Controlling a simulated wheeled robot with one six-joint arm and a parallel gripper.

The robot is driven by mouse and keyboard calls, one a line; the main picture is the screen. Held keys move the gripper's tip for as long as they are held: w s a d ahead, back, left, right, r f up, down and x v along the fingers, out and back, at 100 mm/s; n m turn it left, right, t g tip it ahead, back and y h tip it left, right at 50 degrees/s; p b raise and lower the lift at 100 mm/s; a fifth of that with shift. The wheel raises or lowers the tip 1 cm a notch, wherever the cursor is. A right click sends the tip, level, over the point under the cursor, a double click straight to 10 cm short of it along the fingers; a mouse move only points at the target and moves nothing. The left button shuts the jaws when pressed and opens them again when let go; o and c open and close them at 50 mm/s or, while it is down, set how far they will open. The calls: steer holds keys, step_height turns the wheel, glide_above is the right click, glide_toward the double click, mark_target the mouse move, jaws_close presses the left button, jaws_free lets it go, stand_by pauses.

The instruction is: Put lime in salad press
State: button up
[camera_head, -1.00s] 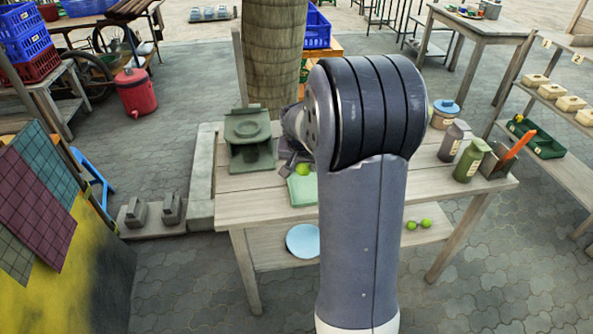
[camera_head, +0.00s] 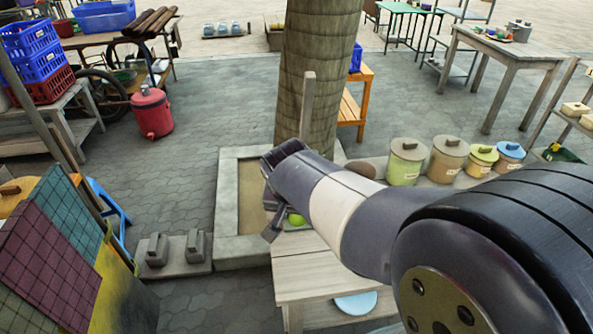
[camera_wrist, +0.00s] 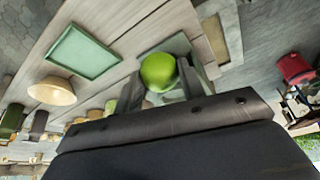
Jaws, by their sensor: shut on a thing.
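The lime (camera_head: 296,219) is a small round yellow-green fruit held off the table (camera_head: 305,274) at its far left end. My gripper (camera_wrist: 158,84) is shut on it; in the wrist view the lime (camera_wrist: 158,71) sits between the two fingers. In the head view my gripper (camera_head: 278,218) is partly hidden behind my arm. I cannot make out the salad press in either current view; my arm covers much of the table top.
A pale green tray (camera_wrist: 82,52) and a tan bowl (camera_wrist: 50,92) show in the wrist view. A tree trunk (camera_head: 318,75) rises behind. A blue plate (camera_head: 356,304) lies on the lower shelf.

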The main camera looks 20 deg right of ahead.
steer(key=w+d+p, duration=0.1)
steer(key=w+d, duration=0.2)
steer(key=w, duration=0.1)
steer(key=w+d+p, duration=0.1)
steer(key=w+d, duration=0.2)
steer(key=w, duration=0.2)
steer(key=w+d+p, duration=0.1)
steer(key=w+d, duration=0.2)
steer(key=w, duration=0.2)
steer(key=shift+d, duration=0.25)
steer(key=shift+w+d+f, duration=0.1)
steer(key=shift+f, duration=1.7)
steer(key=shift+f, duration=0.2)
steer(key=o, duration=1.1)
steer(key=shift+r, duration=0.1)
steer(key=shift+c, duration=0.2)
steer(key=shift+r, duration=0.4)
steer(key=v, duration=1.1)
steer(key=shift+r, duration=0.25)
